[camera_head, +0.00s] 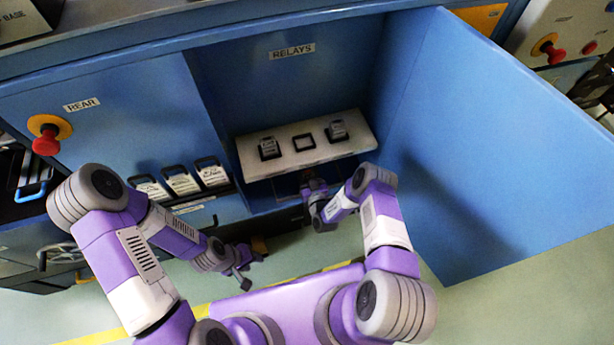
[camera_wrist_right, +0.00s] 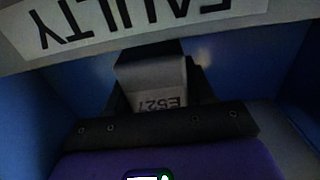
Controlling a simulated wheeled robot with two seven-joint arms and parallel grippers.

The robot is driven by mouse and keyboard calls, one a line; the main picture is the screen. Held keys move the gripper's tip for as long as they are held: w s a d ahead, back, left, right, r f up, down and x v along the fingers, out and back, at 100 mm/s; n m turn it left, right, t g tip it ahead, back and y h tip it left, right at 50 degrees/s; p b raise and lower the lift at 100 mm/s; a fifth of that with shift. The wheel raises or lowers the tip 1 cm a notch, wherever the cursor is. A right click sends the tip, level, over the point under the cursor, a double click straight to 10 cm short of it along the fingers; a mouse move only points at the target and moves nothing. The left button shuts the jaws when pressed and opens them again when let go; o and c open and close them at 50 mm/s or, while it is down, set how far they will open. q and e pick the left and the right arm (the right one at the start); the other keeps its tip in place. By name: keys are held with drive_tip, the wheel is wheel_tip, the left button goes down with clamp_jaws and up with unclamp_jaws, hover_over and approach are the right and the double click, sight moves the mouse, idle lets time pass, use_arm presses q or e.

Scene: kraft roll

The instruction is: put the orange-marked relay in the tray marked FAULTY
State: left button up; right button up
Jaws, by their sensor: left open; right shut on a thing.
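A grey relay (camera_wrist_right: 150,74) with a label reading E527, upside down, is held between the dark fingers of my right gripper (camera_wrist_right: 158,92) in the right wrist view. No orange mark shows on its visible side. A white label reading FAULTY (camera_wrist_right: 150,24), upside down, is on a pale edge just beyond the relay. In the head view my right gripper (camera_head: 313,185) is below the front of the white relay panel (camera_head: 285,164), and the relay in it cannot be made out. My left gripper (camera_head: 243,276) is open and empty, low above the floor.
The panel carries two relays (camera_head: 269,148) (camera_head: 337,130) with an empty square socket (camera_head: 304,142) between them. A blue door (camera_head: 480,150) stands open at right. A red knob (camera_head: 46,143) juts out at left.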

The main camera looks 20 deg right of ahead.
sight(307, 176)
wheel_tip(307, 176, down, 3)
drive_tip(key=shift+r+b, duration=0.15)
drive_tip(key=shift+b, duration=0.3)
drive_tip(key=shift+r, duration=0.15)
drive_tip(key=shift+f, duration=0.55)
drive_tip(key=o, duration=1.1)
